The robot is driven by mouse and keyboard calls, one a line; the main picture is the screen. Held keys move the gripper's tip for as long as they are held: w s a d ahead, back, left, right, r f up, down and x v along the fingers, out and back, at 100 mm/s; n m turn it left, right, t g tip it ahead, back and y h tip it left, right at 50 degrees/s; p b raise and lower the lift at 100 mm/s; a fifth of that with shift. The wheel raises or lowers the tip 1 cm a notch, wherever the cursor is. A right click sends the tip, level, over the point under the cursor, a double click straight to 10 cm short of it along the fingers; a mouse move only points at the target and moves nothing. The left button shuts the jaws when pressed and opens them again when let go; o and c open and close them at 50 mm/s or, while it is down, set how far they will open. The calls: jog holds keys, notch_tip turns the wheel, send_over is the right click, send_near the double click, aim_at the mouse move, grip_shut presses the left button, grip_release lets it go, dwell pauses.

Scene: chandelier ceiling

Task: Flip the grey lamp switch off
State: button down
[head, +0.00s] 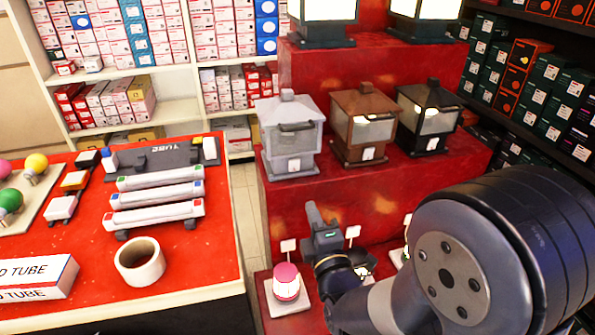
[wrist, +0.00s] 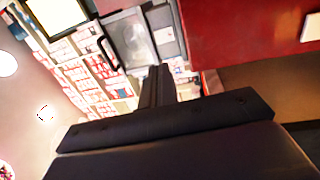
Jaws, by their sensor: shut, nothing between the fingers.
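The grey lamp (head: 290,135) is a lantern at the left of the middle red step in the head view. A dark handle crosses its upper front, and a small white plate (head: 293,165) sits low on its front. I cannot make out whether that plate is the switch or which way it is set. What looks like the grey lamp's panel (wrist: 132,42) shows tilted at the top of the wrist view. My gripper (head: 313,212) is below and slightly right of the lamp, apart from it, fingers pointing up. The wrist view shows its fingers (wrist: 156,85) shut and empty.
A brown lantern (head: 366,125) and a black lantern (head: 430,117) stand right of the grey lamp. A pink-topped jar-like item (head: 286,282) stands on the low step beside my arm. The red table (head: 85,240) at left holds tubes and a tape roll (head: 139,262).

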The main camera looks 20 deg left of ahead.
aim_at(295, 160)
jog(key=p+x, duration=0.1)
jog(key=x, duration=1.1)
jog(key=shift+w+a, duration=0.3)
jog(key=shift+w, duration=0.1)
jog(key=shift+w+a+b, duration=0.1)
jog(key=shift+w+b, duration=0.05)
jog(key=shift+b, duration=0.35)
jog(key=shift+w+r, duration=0.1)
jog(key=shift+r, duration=0.45)
